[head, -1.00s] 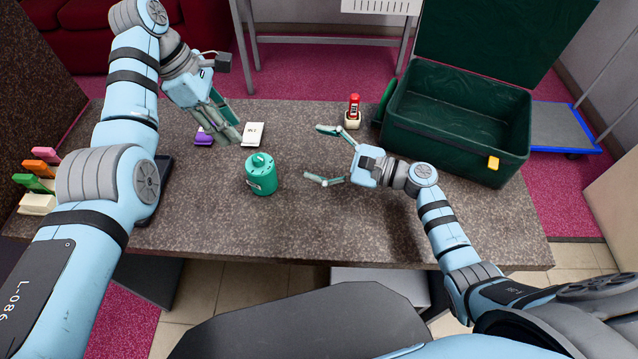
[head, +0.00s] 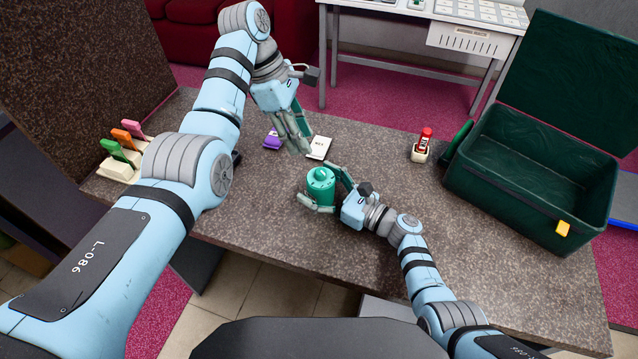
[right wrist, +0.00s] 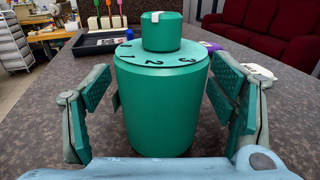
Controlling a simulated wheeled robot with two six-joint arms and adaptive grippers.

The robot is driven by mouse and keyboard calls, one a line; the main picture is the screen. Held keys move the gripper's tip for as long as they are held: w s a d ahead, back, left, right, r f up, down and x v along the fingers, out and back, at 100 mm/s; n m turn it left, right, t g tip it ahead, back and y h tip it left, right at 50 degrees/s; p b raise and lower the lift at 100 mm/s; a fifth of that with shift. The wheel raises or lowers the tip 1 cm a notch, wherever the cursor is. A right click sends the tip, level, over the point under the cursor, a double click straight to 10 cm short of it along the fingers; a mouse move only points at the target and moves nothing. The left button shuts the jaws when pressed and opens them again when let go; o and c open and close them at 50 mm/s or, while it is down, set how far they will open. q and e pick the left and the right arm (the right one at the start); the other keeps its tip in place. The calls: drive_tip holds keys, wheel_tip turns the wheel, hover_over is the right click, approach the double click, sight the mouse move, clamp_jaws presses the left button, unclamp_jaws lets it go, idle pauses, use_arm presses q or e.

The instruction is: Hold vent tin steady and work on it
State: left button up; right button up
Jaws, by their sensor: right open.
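The vent tin, a green cylinder (head: 320,192) with a narrower round knob on its lid, stands upright on the table. In the right wrist view the tin (right wrist: 165,105) shows 1, 2 and 3 around the knob and a white mark on the knob. My right gripper (right wrist: 160,112) is open, with one finger on each side of the tin; gaps show on both sides. My left gripper (head: 301,142) hangs behind and slightly left of the tin, apart from it, fingers pointing down; their opening is unclear.
A white card (head: 319,147) and a purple item (head: 272,139) lie behind the tin. A red-capped item in a pale holder (head: 421,150) and an open green crate (head: 530,193) are at right. Colored-handled items in a pale rack (head: 118,165) stand at left. The table front (head: 300,235) is clear.

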drive_tip(key=c, duration=1.3)
drive_tip(key=shift+o, duration=0.2)
